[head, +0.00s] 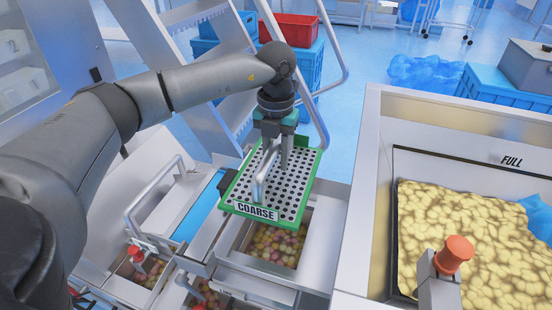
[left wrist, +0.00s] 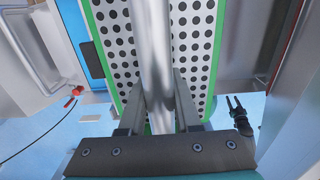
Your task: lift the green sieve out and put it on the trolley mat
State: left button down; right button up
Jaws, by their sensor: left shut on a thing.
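The green sieve (head: 300,190) is a green-rimmed white plate with dark round holes, a COARSE label and a long metal handle. My left gripper (head: 273,160) is shut on the handle, and the sieve hangs over an open bin (head: 232,250) of small coloured pieces, which show past its near edge. In the left wrist view, the sieve (left wrist: 202,45) lies on both sides of the handle, between the fingers of the left gripper (left wrist: 160,105). A flat blue surface (head: 198,208) lies just left of the sieve; I cannot tell whether it is the trolley mat.
A large pale bin (head: 375,115) marked FULL, filled with yellow pieces, stands at the right. An orange knob (head: 455,253) rises at its near side. A metal rail (head: 150,185) stands left of the blue surface. Blue crates (head: 305,68) and a red tray (head: 290,28) are behind.

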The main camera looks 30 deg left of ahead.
aim_at(276, 142)
pick_arm(q)
jog(key=shift+r, duration=0.2)
jog(key=shift+r+p, duration=2.25)
jog(key=shift+r, duration=0.15)
